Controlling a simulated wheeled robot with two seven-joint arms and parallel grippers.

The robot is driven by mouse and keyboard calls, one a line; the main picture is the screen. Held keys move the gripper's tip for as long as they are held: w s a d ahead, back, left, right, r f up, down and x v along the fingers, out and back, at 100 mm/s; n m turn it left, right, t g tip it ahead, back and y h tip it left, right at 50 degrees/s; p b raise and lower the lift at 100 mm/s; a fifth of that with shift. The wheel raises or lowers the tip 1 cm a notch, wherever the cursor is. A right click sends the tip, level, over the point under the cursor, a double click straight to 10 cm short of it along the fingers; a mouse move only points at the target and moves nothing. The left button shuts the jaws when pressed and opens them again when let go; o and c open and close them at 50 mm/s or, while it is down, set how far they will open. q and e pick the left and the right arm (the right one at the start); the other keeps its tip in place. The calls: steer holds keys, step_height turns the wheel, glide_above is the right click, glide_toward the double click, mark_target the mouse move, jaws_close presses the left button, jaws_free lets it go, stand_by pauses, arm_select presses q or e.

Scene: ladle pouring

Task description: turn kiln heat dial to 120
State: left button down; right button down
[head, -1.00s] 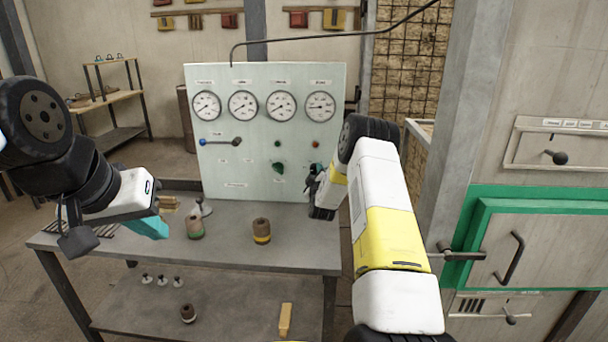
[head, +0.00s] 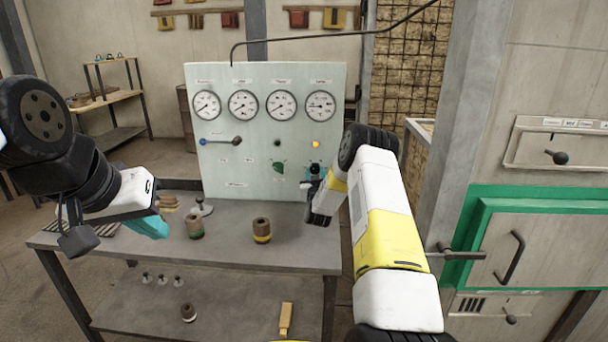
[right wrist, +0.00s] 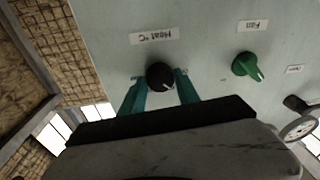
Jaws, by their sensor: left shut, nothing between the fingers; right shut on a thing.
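The black heat dial (right wrist: 160,76) sits beside an upside-down "Heat °C" label (right wrist: 154,37) in the right wrist view. My right gripper (right wrist: 160,84) is shut on the dial, a teal finger on each side of it. A light pointer mark shows on the dial, but I cannot read a value. My left gripper (head: 150,228) is shut and empty over the left part of the bench.
A green fan knob (right wrist: 246,65) is beside the heat dial. An amber lamp (head: 316,144) glows above my right gripper. Gauges (head: 321,106) line the panel top, with a lever (head: 222,141) below. Two brown pots (head: 262,231) stand on the bench (head: 300,252). A green-framed kiln door (head: 540,250) is at right.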

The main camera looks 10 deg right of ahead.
steer(key=m, duration=0.4)
steer(key=shift+a+f, duration=0.1)
steer(key=shift+a, duration=0.05)
steer(key=m+h, duration=0.1)
steer(key=m, duration=0.3)
steer(key=m+h, duration=0.1)
steer(key=m, duration=0.6)
steer(key=shift+a, duration=0.1)
steer(key=shift+m, duration=0.4)
steer(key=c, duration=0.9)
jaws_free()
